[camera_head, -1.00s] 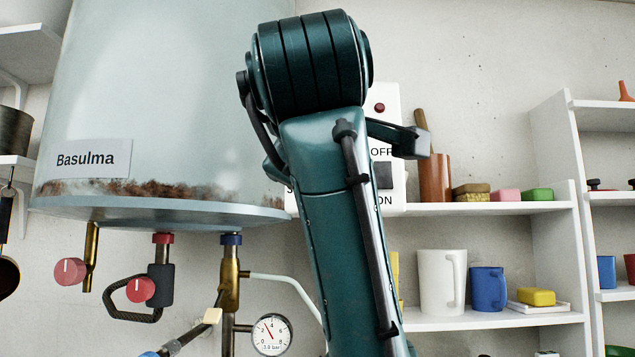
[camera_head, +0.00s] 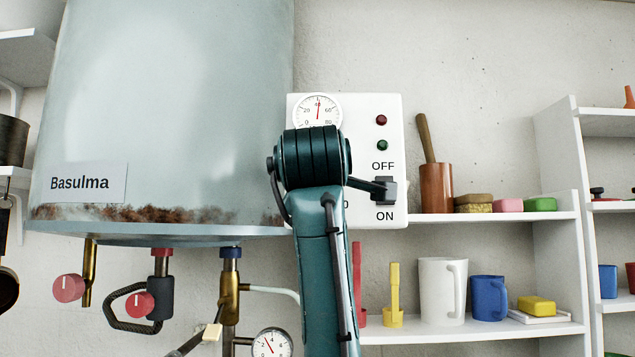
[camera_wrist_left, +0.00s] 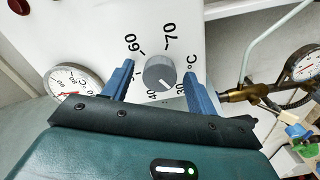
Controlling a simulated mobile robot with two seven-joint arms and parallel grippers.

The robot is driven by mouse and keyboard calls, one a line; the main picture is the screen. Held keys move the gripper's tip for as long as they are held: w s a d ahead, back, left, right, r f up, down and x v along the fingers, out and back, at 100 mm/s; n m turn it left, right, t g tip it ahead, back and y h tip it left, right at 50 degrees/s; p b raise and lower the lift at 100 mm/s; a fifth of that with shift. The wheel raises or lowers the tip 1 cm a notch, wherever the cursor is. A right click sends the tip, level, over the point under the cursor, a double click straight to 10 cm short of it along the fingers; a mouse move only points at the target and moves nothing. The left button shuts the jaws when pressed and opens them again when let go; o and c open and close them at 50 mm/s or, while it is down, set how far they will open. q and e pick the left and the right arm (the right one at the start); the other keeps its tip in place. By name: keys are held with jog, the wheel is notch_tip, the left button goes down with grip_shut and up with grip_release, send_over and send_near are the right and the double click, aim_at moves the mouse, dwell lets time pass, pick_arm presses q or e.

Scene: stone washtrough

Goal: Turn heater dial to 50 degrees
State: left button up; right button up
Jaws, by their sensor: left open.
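The grey heater dial (camera_wrist_left: 159,73) shows in the left wrist view on the white control box (camera_wrist_left: 95,40), with numbers 30, 40, 60 and 70 around it. The 50 mark is not readable beside the left-hand blue finger. My left gripper (camera_wrist_left: 159,76) is open, with one blue finger on each side of the dial; contact cannot be told. In the head view my dark green arm covers the dial and its own fingers, in front of the control box (camera_head: 350,112). The box's round gauge (camera_head: 317,106) points near 40. My right gripper is not in view.
An OFF/ON switch (camera_head: 384,189) sits close to my arm on the box, below red and green lamps. The boiler (camera_head: 180,130) hangs to the left, with red knobs and pipes below. Shelves at right hold a white mug (camera_head: 440,290) and a blue mug (camera_head: 487,297).

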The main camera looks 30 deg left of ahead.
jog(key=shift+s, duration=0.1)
pick_arm(q)
jog(key=c, duration=1)
jog(key=shift+m, duration=0.4)
jog(key=shift+m+b, duration=1.2)
jog(key=shift+m, duration=10.3)
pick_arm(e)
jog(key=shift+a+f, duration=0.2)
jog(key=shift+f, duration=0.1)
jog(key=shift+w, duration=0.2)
